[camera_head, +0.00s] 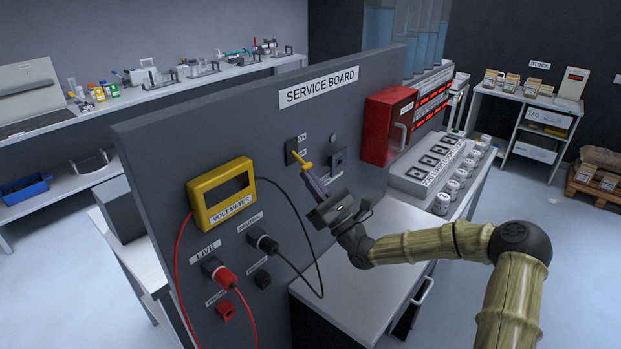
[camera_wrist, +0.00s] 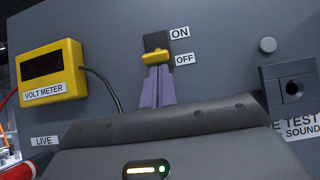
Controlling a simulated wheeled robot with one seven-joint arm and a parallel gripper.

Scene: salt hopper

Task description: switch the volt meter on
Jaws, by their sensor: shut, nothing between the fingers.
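The yellow volt meter (camera_head: 221,194) is on the service board, with a dark, blank display; it also shows at the left of the wrist view (camera_wrist: 50,72). The switch has a dark plate (camera_wrist: 156,41) and a yellow handle (camera_wrist: 155,57), level with the OFF label and below the ON label. In the head view the yellow handle (camera_head: 300,158) is by the board's middle. My gripper (camera_head: 309,174) is shut and empty. In the wrist view its purple fingertips (camera_wrist: 158,70) are right under the handle; I cannot tell whether they touch it.
Red LIVE plug (camera_head: 226,278) and black NEUTRAL plug (camera_head: 266,243) with loose cables sit below the meter. A dark socket block (camera_wrist: 292,85) and a round grey button (camera_wrist: 268,45) are right of the switch. A red cabinet (camera_head: 388,125) stands further right.

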